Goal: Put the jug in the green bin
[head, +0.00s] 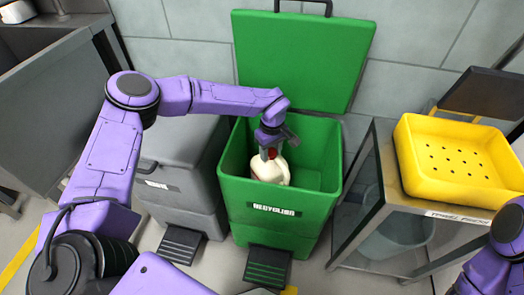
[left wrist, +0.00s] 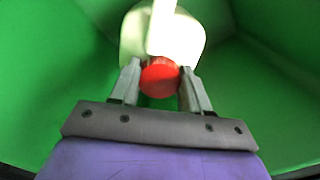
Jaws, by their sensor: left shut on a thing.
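The jug (head: 268,172) is off-white with a red cap and hangs inside the opening of the green bin (head: 262,217). The bin's lid (head: 300,55) stands open against the wall, and its front reads RECYCLING. My left gripper (head: 270,152) is above the jug, shut on it near the red cap. In the left wrist view the jug (left wrist: 188,35) lies beyond the fingers (left wrist: 158,88), with green bin walls on both sides. The jug's lower part is hidden, so I cannot tell if it touches the bin floor. My right gripper is out of view.
A grey bin (head: 185,165) with a pedal stands left of the green bin. A metal cart (head: 385,205) on the right carries a yellow perforated tray (head: 405,150). A steel counter (head: 60,90) is at the left.

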